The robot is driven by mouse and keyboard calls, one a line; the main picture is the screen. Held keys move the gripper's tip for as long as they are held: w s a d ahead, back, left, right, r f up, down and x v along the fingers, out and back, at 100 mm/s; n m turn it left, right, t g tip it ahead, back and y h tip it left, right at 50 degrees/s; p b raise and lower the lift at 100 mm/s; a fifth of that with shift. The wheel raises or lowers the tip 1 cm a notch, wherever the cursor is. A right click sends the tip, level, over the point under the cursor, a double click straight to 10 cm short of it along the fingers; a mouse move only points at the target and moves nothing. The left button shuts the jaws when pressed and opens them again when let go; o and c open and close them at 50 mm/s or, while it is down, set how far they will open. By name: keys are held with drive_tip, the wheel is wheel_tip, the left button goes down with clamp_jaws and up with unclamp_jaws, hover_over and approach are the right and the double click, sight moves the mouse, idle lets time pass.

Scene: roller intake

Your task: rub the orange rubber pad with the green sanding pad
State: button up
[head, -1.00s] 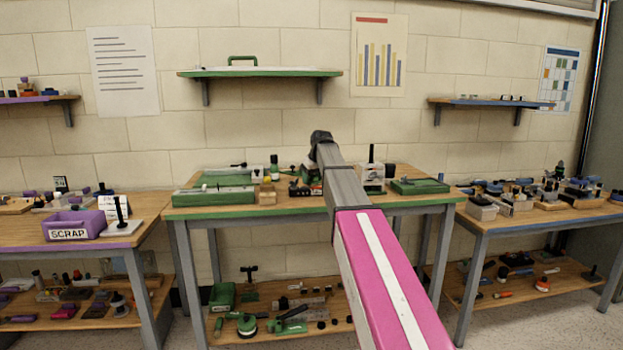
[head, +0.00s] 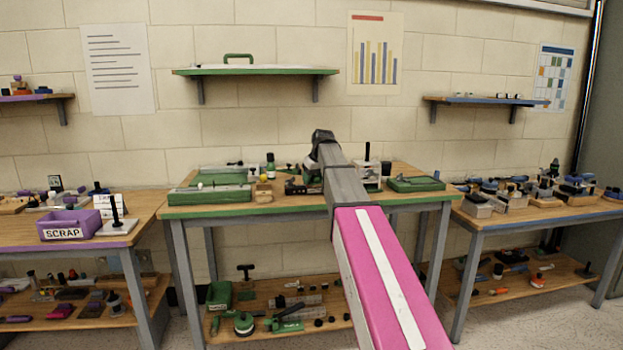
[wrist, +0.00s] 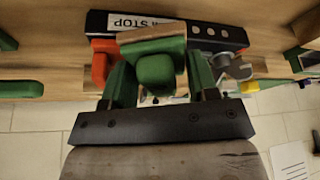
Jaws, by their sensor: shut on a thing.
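My gripper (wrist: 160,82) is shut on the green sanding pad (wrist: 155,68), a green block with a rounded grip and a tan edge, held between its two green fingers in the wrist view. An orange-red piece (wrist: 102,62) shows beside the left finger, at the end of a black bar marked STOP (wrist: 205,35). It may be the orange rubber pad, but the held pad and finger partly cover it. I cannot tell whether the sanding pad touches anything. In the head view my arm hides the gripper over the middle bench.
The green-edged middle bench (head: 300,206) carries green trays (head: 209,194), a green box (head: 416,184) at right and small tools. A purple SCRAP bin (head: 70,226) stands on the left bench. The right bench (head: 500,222) is crowded. A grey metal part (wrist: 232,65) lies near the right finger.

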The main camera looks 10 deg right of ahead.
drive_tip(key=shift+w+a+r, duration=0.1)
drive_tip(key=shift+w+a, duration=0.15)
drive_tip(key=shift+w, duration=0.3)
drive_tip(key=shift+w+a, duration=0.2)
drive_tip(key=shift+w, duration=0.3)
drive_tip(key=shift+w+a, duration=0.2)
drive_tip(key=shift+w, duration=0.35)
drive_tip(key=shift+w+a, duration=0.2)
drive_tip(key=shift+w, duration=0.3)
drive_tip(key=shift+s+d, duration=0.2)
drive_tip(key=shift+s, duration=0.35)
drive_tip(key=shift+s+d, duration=0.2)
drive_tip(key=shift+s, duration=0.3)
